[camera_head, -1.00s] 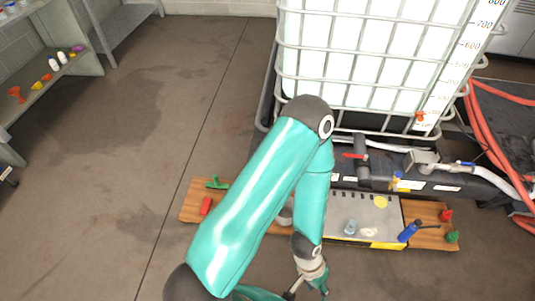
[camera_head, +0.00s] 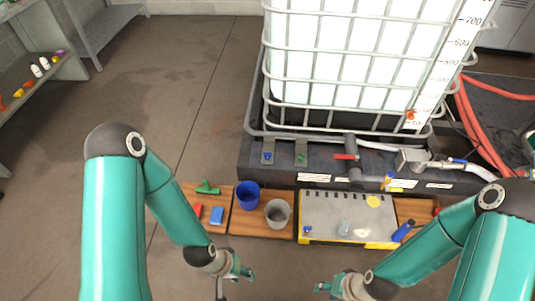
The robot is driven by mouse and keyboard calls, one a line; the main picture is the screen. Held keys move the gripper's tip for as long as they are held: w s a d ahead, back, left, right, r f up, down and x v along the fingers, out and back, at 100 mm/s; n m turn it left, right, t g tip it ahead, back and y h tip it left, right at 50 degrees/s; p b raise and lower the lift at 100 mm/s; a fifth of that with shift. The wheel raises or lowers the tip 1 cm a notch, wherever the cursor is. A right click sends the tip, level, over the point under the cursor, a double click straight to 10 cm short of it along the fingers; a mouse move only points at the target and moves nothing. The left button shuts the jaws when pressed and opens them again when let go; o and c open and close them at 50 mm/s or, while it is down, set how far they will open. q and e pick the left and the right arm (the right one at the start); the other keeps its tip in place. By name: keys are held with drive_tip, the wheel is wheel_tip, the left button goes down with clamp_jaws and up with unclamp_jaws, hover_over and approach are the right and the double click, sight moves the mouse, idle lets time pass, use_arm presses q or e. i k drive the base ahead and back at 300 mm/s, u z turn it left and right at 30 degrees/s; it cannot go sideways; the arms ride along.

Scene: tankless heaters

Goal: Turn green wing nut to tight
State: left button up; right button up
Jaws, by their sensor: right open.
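A small green wing nut (camera_head: 301,157) sits on a grey plate on the dark base in front of the white caged tank. It is too small to tell how tight it is. My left gripper (camera_head: 236,279) is low in the picture, well in front of the wing nut and a little left of it, with nothing seen in it. Its jaw state is unclear. My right gripper (camera_head: 327,287) is open, near the bottom edge, also well in front of the nut. Neither gripper touches the nut.
A similar blue piece (camera_head: 267,156) sits left of the green nut. A red-handled valve (camera_head: 345,156) is to its right. Bare floor lies left.

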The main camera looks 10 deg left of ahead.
sight(302, 158)
drive_tip(key=z, duration=0.75)
drive_tip(key=i, duration=0.1)
drive_tip(key=u, duration=1.35)
drive_tip(key=k, duration=0.55)
drive_tip(key=u, duration=0.4)
drive_tip(key=i, duration=1.6)
drive_tip(key=z, duration=0.35)
